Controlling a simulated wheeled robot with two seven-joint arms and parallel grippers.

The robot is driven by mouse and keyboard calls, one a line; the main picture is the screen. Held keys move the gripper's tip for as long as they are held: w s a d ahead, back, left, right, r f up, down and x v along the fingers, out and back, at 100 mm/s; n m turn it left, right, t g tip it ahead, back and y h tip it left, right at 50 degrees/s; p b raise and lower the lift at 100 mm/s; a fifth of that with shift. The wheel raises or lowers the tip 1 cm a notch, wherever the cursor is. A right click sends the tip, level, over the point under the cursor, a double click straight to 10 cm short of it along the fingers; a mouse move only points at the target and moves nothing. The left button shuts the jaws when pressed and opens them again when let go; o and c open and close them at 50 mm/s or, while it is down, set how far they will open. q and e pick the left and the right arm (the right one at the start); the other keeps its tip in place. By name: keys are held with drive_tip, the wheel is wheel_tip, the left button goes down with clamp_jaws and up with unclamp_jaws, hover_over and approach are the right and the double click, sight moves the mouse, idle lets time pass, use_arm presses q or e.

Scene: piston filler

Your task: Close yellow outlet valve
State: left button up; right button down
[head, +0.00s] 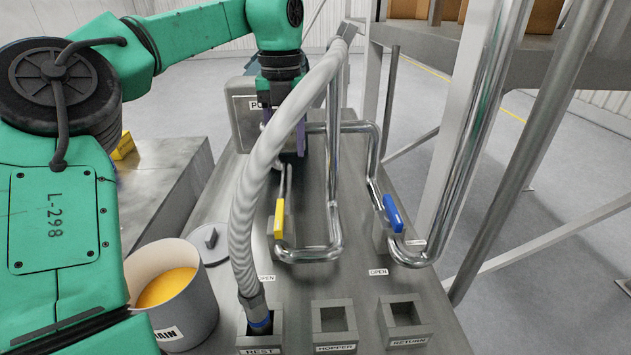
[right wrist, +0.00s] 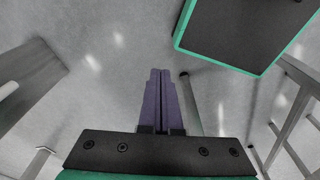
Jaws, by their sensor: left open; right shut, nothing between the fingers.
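The yellow outlet valve handle (head: 279,219) stands upright on a steel pipe at the middle of the steel table, just right of the ribbed hose. My left gripper (head: 291,156) points down above and behind it, apart from the handle. The hose hides part of its fingers; it is open, with nothing seen in it. My right gripper (right wrist: 163,100) shows only in the right wrist view, its purple fingers together and empty over a grey floor.
The thick hose (head: 254,180) arches in front of my left gripper into the REST socket. A blue valve handle (head: 393,214) leans to the right. Empty sockets marked HOPPER (head: 334,338) and RETURN (head: 407,333) stand in front. A bucket (head: 205,310) holds orange liquid.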

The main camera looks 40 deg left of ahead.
use_arm(q)
drive_tip(key=p, duration=0.2)
hover_over(279, 212)
drive_tip(key=s, duration=0.2)
wheel_tip(279, 212, down, 7)
drive_tip(key=f, duration=0.1)
drive_tip(key=w+f, duration=0.1)
drive_tip(key=f, duration=0.1)
drive_tip(key=w+f+p, duration=0.1)
drive_tip(key=shift+d+f, duration=0.15)
drive_tip(key=shift+f, duration=0.05)
drive_tip(key=shift+w+f, duration=0.2)
drive_tip(key=shift+f, duration=0.35)
drive_tip(key=shift+w+f, duration=0.15)
drive_tip(key=shift+f, duration=0.4)
drive_tip(key=shift+s+a, duration=0.15)
drive_tip(key=shift+a, duration=0.05)
drive_tip(key=shift+s, duration=0.35)
drive_tip(key=shift+c, duration=0.3)
drive_tip(key=shift+r, duration=0.1)
drive_tip(key=c, duration=0.5)
drive_tip(key=shift+d, duration=0.1)
clamp_jaws()
use_arm(e)
drive_tip(key=s+r, duration=0.1)
drive_tip(key=s, duration=0.1)
drive_tip(key=s+r, duration=0.2)
drive_tip(key=shift+s+d+r, duration=0.1)
drive_tip(key=shift+s+r, duration=0.15)
